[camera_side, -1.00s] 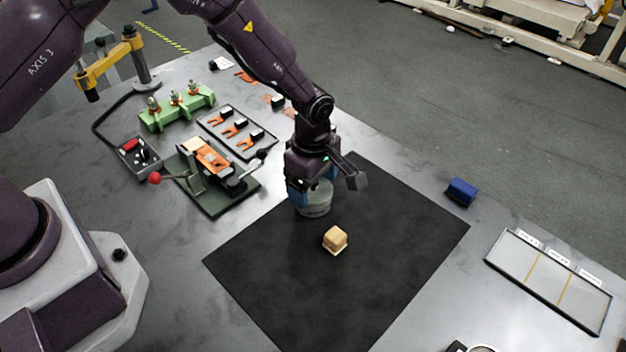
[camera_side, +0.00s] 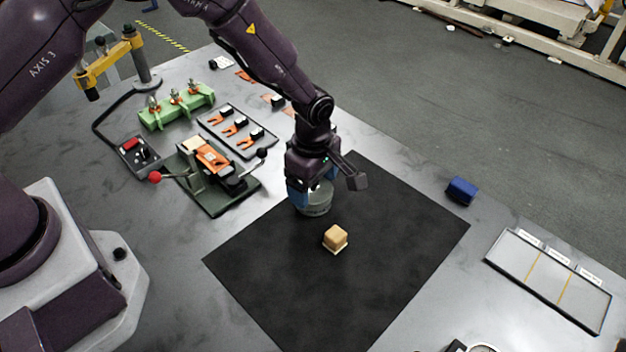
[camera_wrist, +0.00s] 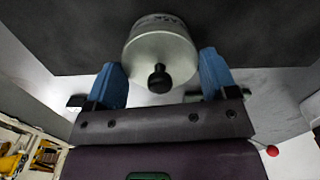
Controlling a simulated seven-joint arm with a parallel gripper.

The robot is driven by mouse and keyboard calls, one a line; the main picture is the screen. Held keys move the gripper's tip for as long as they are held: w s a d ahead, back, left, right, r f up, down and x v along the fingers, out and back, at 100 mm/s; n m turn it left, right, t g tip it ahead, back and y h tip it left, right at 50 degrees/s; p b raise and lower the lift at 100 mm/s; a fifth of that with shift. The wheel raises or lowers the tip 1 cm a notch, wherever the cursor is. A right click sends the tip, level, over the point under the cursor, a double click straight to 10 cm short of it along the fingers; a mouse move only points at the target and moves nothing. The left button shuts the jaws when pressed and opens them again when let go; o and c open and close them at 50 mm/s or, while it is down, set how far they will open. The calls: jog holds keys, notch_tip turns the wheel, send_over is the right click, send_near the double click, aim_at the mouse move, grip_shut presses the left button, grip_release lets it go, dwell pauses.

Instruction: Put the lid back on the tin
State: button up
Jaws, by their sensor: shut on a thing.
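The round grey tin (camera_side: 316,207) stands near the far left part of the black mat (camera_side: 360,290) in the side view. In the wrist view, the pale grey lid (camera_wrist: 142,50) with a black knob faces me, with the lettered side of the tin (camera_wrist: 165,19) beyond it. My gripper (camera_side: 312,188) is directly above the tin, pointing down, with its blue fingers on either side of the lid. The gripper (camera_wrist: 162,68) is shut on the lid. The lid looks lined up with the tin, but I cannot tell whether it is fully seated.
A small wooden block (camera_side: 335,238) sits on the mat in front of the tin. A green fixture with clamps (camera_side: 178,107), a tray of orange parts (camera_side: 237,131) and a red-knobbed lever fixture (camera_side: 212,180) stand to the left. A blue object (camera_side: 461,190) lies right of the mat.

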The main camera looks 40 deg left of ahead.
jog(key=o, duration=0.8)
jog(key=shift+r, duration=0.1)
jog(key=shift+r, duration=3.45)
grip_shut()
jog(key=shift+f, duration=0.15)
